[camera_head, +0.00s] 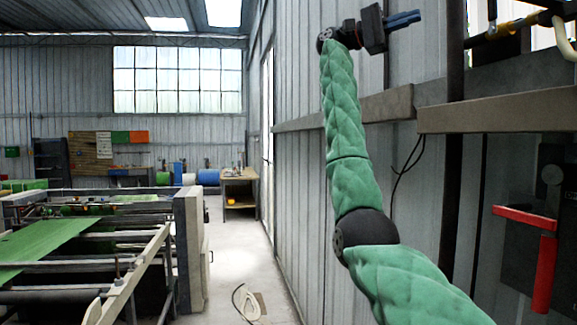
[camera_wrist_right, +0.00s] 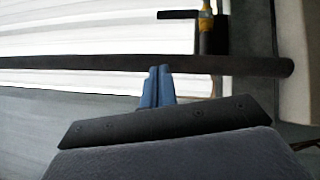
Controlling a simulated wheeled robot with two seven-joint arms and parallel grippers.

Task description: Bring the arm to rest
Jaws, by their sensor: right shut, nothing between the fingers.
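My right arm, in a green quilted sleeve, rises up the right half of the head view. My right gripper (camera_head: 404,19) is at its upper end, with blue fingers pointing right. In the right wrist view the two blue fingers (camera_wrist_right: 158,87) lie side by side, shut with nothing between them. Their tips appear close to a dark horizontal bar or pipe (camera_wrist_right: 80,63); I cannot tell whether they touch it. My left gripper is not in view.
A corrugated wall with a grey ledge (camera_head: 495,112) stands close by my right arm. A red lever handle (camera_head: 544,270) is at the lower right. A machine with a green sheet (camera_head: 40,245) is at the left. Open floor (camera_head: 232,240) lies between; a pale coil (camera_head: 247,302) lies on it.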

